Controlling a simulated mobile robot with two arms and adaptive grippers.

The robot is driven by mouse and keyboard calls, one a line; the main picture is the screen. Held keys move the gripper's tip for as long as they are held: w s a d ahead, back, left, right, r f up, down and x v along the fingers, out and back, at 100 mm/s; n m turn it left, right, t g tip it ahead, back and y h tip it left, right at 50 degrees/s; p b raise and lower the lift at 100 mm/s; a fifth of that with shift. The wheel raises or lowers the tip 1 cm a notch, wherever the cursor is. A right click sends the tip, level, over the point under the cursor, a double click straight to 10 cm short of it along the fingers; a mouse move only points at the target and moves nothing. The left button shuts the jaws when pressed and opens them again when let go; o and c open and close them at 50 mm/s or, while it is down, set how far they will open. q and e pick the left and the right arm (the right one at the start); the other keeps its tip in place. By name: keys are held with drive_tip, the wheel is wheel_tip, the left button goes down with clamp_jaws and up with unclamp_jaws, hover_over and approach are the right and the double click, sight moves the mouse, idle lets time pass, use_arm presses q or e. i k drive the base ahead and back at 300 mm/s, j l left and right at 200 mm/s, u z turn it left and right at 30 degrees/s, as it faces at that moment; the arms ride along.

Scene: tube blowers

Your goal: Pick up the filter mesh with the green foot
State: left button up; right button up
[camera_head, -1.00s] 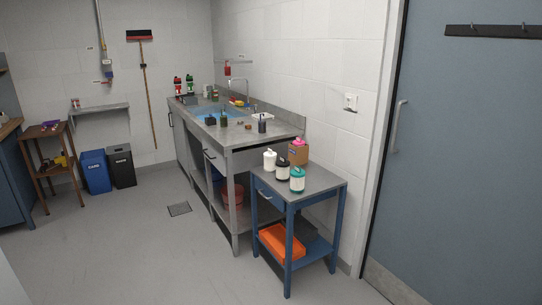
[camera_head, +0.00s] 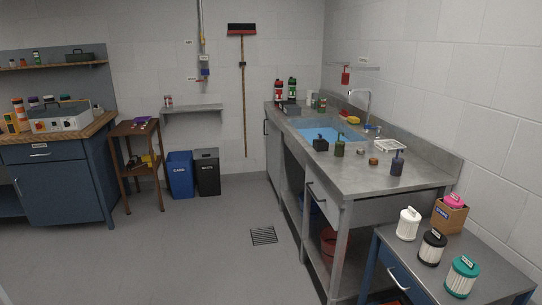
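A white filter cartridge with teal-green ends (camera_head: 462,277) stands at the front of the blue side table (camera_head: 505,283) in the lower right. A white filter with black ends (camera_head: 432,248) and an all-white one (camera_head: 408,224) stand behind it in a row. A pink-topped one (camera_head: 453,201) sits in or behind a small cardboard box (camera_head: 450,216). A small dark green item (camera_head: 339,148) with a thin stem stands on the steel sink counter (camera_head: 365,180); whether it is a filter mesh I cannot tell. Neither gripper is in view.
The counter also holds a black item (camera_head: 321,145), a dark blue item (camera_head: 396,165) and a blue-lined sink basin (camera_head: 325,132). Blue (camera_head: 180,174) and black (camera_head: 207,172) bins stand by the back wall. A workbench (camera_head: 60,180) is left. The middle floor is clear.

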sight(340, 145)
drive_tip(key=i+z, duration=0.15)
drive_tip(key=i, duration=0.45)
drive_tip(key=i+j+z, duration=0.1)
drive_tip(key=i, duration=0.5)
drive_tip(key=i+j+z, duration=0.15)
drive_tip(key=i, duration=0.45)
drive_tip(key=j, duration=0.1)
